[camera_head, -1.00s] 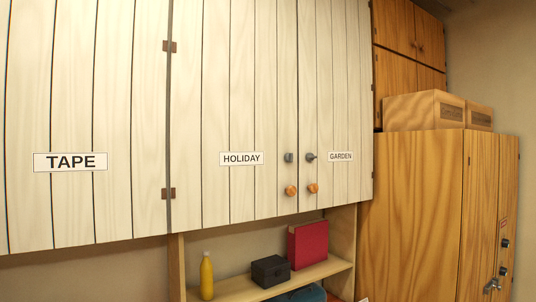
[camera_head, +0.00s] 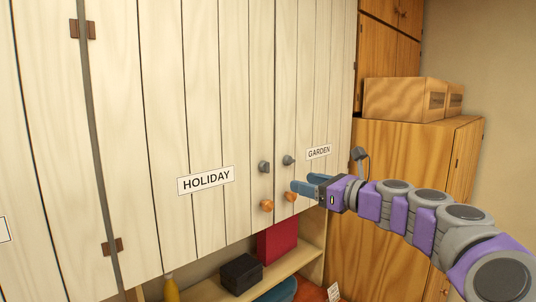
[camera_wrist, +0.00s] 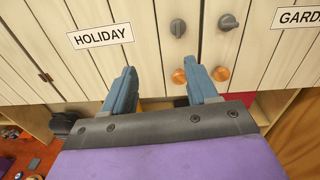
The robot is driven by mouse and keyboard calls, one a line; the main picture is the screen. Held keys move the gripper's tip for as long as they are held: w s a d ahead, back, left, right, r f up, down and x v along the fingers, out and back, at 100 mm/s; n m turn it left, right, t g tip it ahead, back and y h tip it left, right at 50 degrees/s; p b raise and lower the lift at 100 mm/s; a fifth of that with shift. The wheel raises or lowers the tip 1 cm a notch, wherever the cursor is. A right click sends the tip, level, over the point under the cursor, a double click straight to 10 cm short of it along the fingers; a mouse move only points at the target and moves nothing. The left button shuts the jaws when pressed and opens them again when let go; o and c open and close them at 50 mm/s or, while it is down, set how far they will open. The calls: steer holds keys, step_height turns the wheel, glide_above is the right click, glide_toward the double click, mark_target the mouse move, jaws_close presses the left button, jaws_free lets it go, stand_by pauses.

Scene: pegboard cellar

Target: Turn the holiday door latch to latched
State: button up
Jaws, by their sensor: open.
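The holiday door (camera_head: 160,120) is pale planked wood with a HOLIDAY label (camera_head: 206,180), and it looks shut. Its small grey latch (camera_head: 264,167) sits near its right edge, above a round orange knob (camera_head: 266,205). In the wrist view this latch (camera_wrist: 178,28) shows at upper centre; I cannot tell its exact turn. My gripper (camera_head: 303,182) is open and empty, with blue fingers, in front of the doors below and right of the latch. In the wrist view my gripper's fingers (camera_wrist: 161,80) are apart, below the latch and not touching it.
The garden door's grey latch (camera_head: 289,160) and orange knob (camera_head: 290,196) are close on the right, by the GARDEN label (camera_head: 319,152). Below, a shelf holds a black box (camera_head: 241,273), a red item (camera_head: 278,240) and a yellow bottle (camera_head: 171,290). A wooden cabinet (camera_head: 390,150) stands right.

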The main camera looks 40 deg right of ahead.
mark_target(269, 163)
steer(key=shift+m+t+h, duration=0.3)
steer(key=shift+m+h, duration=0.2)
steer(key=shift+m, duration=0.1)
steer(key=w, duration=0.5)
steer(key=w+d+p, duration=0.1)
steer(key=w, duration=0.5)
steer(key=w+d, duration=0.1)
steer(key=w, duration=0.4)
steer(key=shift+w+d+r+p, duration=0.1)
steer(key=shift+w+r+p, duration=0.25)
steer(key=shift+a, duration=0.2)
steer(key=shift+c, duration=0.7)
steer(key=c, duration=0.9)
